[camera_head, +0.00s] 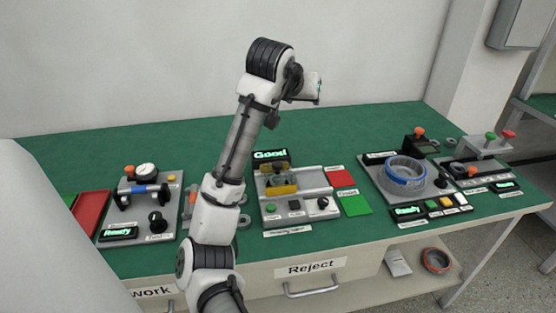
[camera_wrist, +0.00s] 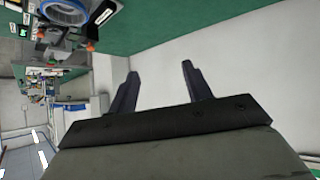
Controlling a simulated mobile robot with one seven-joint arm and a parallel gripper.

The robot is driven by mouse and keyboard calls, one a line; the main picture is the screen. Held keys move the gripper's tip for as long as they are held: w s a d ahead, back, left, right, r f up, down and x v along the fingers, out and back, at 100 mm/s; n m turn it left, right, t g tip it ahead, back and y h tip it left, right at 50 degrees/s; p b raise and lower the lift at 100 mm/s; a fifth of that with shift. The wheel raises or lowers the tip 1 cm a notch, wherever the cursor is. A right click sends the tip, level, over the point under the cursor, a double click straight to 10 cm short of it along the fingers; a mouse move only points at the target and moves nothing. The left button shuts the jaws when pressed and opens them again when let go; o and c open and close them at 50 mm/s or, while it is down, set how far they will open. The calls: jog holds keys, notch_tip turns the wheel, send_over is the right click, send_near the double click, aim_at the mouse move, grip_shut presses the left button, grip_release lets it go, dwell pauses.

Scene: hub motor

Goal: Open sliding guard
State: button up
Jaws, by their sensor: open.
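I cannot tell for certain which part is the sliding guard. My gripper (camera_wrist: 158,68) is open in the wrist view, with two dark fingers apart and nothing between them. In the head view my arm's end is raised above the middle station, clear of it; its fingers are hard to make out there.
The ring station (camera_head: 404,178) with a blue-banded ring stands to the right, and a gauge station (camera_head: 140,205) to the left. Red and green pads lie beside the middle station. A "Reject" drawer (camera_head: 311,275) is under the bench front. The back of the bench is clear.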

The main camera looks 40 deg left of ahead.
aim_at(278, 164)
jog(key=s+a+f+n+g, duration=0.1)
jog(key=s+a+f+g, duration=0.2)
jog(key=s+f+g, duration=0.35)
jog(key=shift+t+h, duration=0.3)
jog(key=shift+t, duration=0.05)
jog(key=p+x, duration=0.1)
jog(key=x, duration=1.3)
jog(key=shift+s+a+f+p, duration=0.1)
jog(key=shift+s+p, duration=0.1)
jog(key=shift+p, duration=0.2)
grip_shut()
